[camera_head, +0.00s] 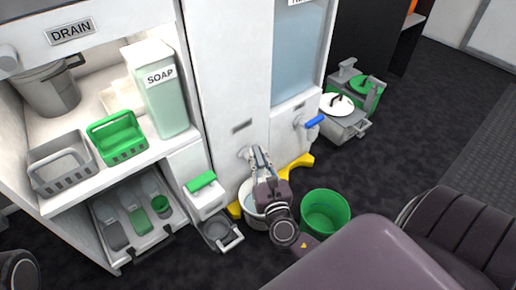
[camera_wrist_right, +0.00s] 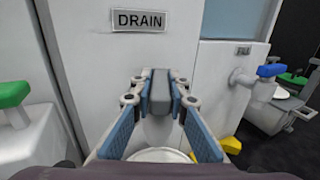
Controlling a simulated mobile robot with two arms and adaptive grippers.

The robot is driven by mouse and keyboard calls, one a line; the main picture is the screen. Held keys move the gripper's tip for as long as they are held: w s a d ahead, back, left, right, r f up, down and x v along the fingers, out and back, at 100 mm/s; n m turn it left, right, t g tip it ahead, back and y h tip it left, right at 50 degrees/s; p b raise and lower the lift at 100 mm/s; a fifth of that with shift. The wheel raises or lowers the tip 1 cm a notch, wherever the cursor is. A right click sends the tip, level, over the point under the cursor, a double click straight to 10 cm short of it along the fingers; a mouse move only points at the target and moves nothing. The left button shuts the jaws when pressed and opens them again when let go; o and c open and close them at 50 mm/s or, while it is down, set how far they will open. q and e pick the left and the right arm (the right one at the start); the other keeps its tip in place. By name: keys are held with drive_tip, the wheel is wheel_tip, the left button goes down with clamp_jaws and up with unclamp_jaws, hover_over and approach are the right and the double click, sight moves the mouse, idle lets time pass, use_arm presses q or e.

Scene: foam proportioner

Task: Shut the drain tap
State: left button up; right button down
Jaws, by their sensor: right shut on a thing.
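The drain tap has a grey lever handle (camera_wrist_right: 160,92) and sits on a white panel below a DRAIN sign (camera_wrist_right: 138,20) in the wrist view. My right gripper (camera_wrist_right: 160,100) is shut on this handle, with one blue-padded finger on each side of it. The handle stands lengthwise between the fingers, pointing toward the camera. In the head view my right gripper (camera_head: 260,160) reaches the tap from the front and largely covers it. A pale bucket (camera_head: 245,196) stands below the tap, partly hidden by the gripper. My left gripper is not in view.
A tap with a blue handle (camera_head: 314,121) is to the right on the same panel. A green bucket (camera_head: 326,213) stands on the floor to the right, near my arm. A yellow piece (camera_head: 300,164) lies at the panel's foot. Shelves with a soap container (camera_head: 164,100) are left.

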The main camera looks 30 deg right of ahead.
drive_tip(key=m+g+h, duration=0.1)
drive_tip(key=h, duration=0.1)
drive_tip(key=m+g+h+p, duration=0.1)
drive_tip(key=m+h, duration=0.1)
drive_tip(key=shift+w+a+r+m+g+h, duration=0.1)
drive_tip(key=shift+m+g+h, duration=0.2)
drive_tip(key=shift+g+h, duration=0.1)
drive_tip(key=shift+m+g+h, duration=1.7)
drive_tip(key=shift+g+h, duration=0.2)
drive_tip(key=c, duration=1.9)
unclamp_jaws()
